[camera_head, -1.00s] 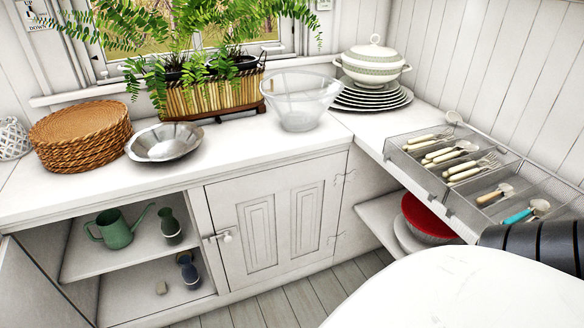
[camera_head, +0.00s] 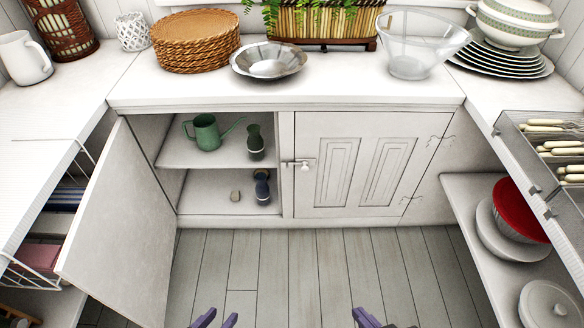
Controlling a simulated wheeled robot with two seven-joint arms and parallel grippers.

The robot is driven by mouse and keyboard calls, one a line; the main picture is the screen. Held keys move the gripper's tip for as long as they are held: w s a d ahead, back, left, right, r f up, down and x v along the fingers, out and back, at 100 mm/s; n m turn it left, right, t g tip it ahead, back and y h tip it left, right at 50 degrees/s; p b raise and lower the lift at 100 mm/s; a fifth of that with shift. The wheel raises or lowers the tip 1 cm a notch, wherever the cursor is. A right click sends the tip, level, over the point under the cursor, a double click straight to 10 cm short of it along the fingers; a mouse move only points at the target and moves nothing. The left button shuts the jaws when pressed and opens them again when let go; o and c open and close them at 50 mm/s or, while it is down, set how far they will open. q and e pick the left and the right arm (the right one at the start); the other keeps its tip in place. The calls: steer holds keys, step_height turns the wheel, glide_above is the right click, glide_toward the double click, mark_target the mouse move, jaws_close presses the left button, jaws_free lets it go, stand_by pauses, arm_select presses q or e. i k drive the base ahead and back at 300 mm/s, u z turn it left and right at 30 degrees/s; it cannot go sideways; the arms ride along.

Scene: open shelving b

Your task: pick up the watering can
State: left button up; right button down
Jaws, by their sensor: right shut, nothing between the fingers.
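The green watering can (camera_head: 205,132) stands upright on the upper shelf of the open cabinet, its spout pointing right and its handle on the left. My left gripper (camera_head: 216,319) shows only its purple fingertips at the bottom edge; they are apart, with nothing seen between them. My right gripper (camera_head: 370,318) is also at the bottom edge, further right, shut and empty, partly cut off by the frame. Both grippers are well in front of the cabinet and away from the can.
A dark green vase (camera_head: 255,142) stands right of the can, near the spout. The open cabinet door (camera_head: 125,215) stands to the left. The wooden floor (camera_head: 290,265) ahead is clear.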

mark_target(208, 137)
steer(key=z, duration=0.1)
steer(key=i, duration=1.45)
steer(key=u, duration=0.25)
